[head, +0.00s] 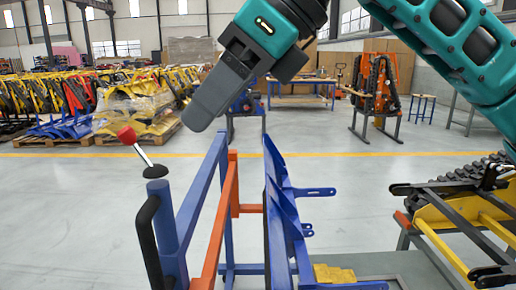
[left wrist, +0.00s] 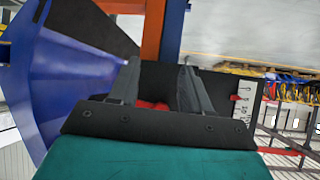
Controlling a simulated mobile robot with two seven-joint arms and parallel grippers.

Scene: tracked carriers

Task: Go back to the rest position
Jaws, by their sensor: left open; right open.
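My right gripper (head: 208,105) hangs in the upper middle of the head view, its arm coming in from the upper right. Its fingers overlap from this side, and nothing shows held in it. Its tip appears above the blue and orange frame (head: 222,200), with no contact visible. My left gripper (left wrist: 157,68) shows only in the left wrist view. Its two dark fingers stand apart with a gap between them. Some red shows low in the gap, and I cannot tell what it is. An orange post (left wrist: 152,38) stands beyond the fingertips.
A control lever with a red knob (head: 127,135) stands front left. A blue bracketed part (head: 280,210) is at centre. A tracked carrier (head: 450,215) sits on a stand at right. A large blue surface (left wrist: 75,85) lies close left in the wrist view.

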